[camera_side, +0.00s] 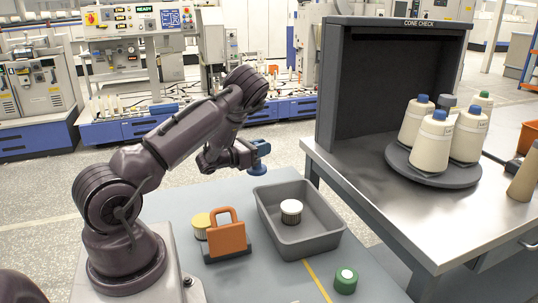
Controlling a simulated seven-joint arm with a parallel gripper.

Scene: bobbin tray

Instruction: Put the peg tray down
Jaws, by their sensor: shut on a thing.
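A small carrier with an upright orange handle (224,238) and a dark base appears to rest on the blue-grey table; it may be the peg tray. No pegs show on it. My gripper (249,153) is above it and slightly to the right, apart from its handle. It is shut on a blue spool-shaped piece (260,150), held in the air above the table. The fingertips are small and partly hidden. A grey open tray (321,243) lies on the table to the right of the carrier, with a white bobbin (291,207) inside.
A yellow-topped bobbin (201,221) stands just behind the carrier's left side. A green bobbin (345,279) stands at the front right, past a yellow line. A metal bench (385,212) on the right holds cones on a dark round plate (432,175) and a dark booth.

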